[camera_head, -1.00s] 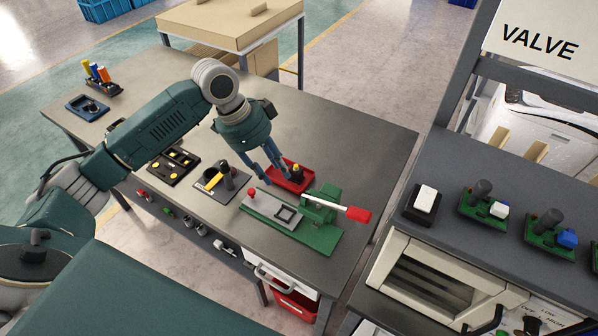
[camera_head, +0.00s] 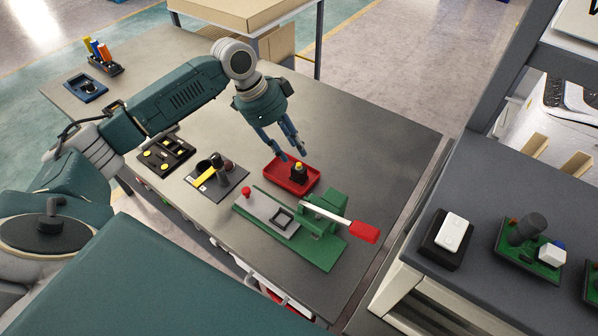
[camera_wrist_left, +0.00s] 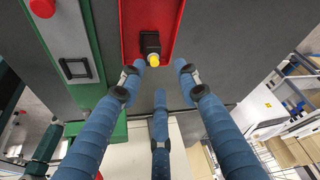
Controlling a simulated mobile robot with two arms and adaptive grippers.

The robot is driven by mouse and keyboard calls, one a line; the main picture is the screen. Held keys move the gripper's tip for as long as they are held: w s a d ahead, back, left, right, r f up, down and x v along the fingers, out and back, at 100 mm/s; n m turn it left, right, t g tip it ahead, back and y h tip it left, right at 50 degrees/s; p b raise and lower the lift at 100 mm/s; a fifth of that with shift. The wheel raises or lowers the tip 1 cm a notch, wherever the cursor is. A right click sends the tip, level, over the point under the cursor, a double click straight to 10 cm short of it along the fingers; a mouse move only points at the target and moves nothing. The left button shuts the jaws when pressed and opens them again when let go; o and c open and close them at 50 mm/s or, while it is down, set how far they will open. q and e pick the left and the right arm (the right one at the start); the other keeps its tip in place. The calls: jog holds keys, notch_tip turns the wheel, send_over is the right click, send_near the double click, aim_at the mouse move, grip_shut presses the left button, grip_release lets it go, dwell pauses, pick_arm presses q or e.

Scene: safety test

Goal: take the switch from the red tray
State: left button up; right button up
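The switch (camera_head: 299,171) is a small black block with a yellow top. It stands upright in the red tray (camera_head: 274,180) on the grey table. In the left wrist view the switch (camera_wrist_left: 151,46) is at the near end of the red tray (camera_wrist_left: 129,21), at top centre. My left gripper (camera_head: 293,156) is open above the tray, its blue fingers pointing down near the switch. In the left wrist view its fingers (camera_wrist_left: 160,75) are spread and nothing is between them. The switch stands just beyond the fingertips. My right gripper is not in view.
A green press (camera_head: 320,250) with a red-tipped lever (camera_head: 363,231) stands close in front of the tray. A dark tool holder (camera_head: 215,183) and a black tray with yellow parts (camera_head: 165,153) lie to the left. A bench (camera_head: 480,220) with switch boxes is at right.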

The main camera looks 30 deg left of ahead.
aim_at(298, 164)
pick_arm(q)
jog(key=x, duration=0.2)
jog(key=p+x, duration=0.1)
jog(key=shift+s+d+f, duration=0.15)
jog(key=shift+s+f, duration=0.2)
jog(key=shift+f, duration=0.05)
jog(key=shift+w+d+f, duration=0.15)
jog(key=shift+f, duration=0.55)
jog(key=shift+r, duration=0.1)
grip_shut()
